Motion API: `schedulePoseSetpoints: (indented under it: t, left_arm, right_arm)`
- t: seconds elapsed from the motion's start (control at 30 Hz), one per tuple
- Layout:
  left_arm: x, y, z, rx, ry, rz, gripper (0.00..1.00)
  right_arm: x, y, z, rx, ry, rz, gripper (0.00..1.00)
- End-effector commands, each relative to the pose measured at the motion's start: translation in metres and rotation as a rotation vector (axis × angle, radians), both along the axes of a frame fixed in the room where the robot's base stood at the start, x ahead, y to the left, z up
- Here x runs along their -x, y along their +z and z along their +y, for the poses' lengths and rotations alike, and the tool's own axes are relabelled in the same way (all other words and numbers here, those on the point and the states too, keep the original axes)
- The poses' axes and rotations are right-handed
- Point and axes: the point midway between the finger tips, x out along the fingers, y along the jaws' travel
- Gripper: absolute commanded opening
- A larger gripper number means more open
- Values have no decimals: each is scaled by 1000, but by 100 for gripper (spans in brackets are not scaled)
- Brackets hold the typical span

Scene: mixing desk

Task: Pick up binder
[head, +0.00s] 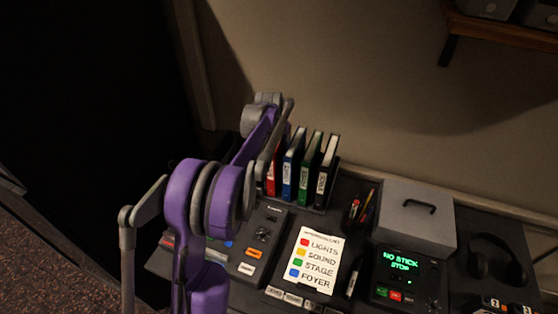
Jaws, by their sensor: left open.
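Several binders stand upright in a row at the back of the desk: a red binder (272,181), a blue binder (289,172), a green binder (309,175) and a black binder (325,175) with a pale label. My left arm, purple and grey, rises from the bottom and reaches toward the row's left end. My left gripper (263,170) is open beside the red binder and partly covers it. Its fingertips are small and dark, and I cannot tell whether they touch the binder. My right gripper is out of view.
A label card (312,260) lies in front of the binders. A pen holder (359,208), a grey box with a handle (416,219), a lit "NO STICK STOP" console (405,275) and headphones (497,259) stand to the right. A shelf (505,29) hangs at upper right.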

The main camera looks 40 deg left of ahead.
Motion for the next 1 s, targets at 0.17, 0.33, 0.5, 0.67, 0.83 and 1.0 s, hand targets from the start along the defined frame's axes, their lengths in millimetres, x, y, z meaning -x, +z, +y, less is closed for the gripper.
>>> schedulePoseSetpoints:
  t: [0.17, 0.33, 0.5, 0.67, 0.83, 1.0]
  left_arm:
    - [0, -1, 0, 0, 0, 0, 52]
    - [0, -1, 0, 0, 0, 0, 52]
    - [0, -3, 0, 0, 0, 0, 52]
    - [0, -5, 0, 0, 0, 0, 52]
    - [0, -5, 0, 0, 0, 0, 52]
    - [0, -5, 0, 0, 0, 0, 47]
  right_arm:
    - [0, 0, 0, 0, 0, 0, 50]
    - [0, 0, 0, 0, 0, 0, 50]
    - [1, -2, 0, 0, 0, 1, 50]
    - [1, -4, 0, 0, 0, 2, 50]
    - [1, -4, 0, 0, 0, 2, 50]
    - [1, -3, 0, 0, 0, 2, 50]
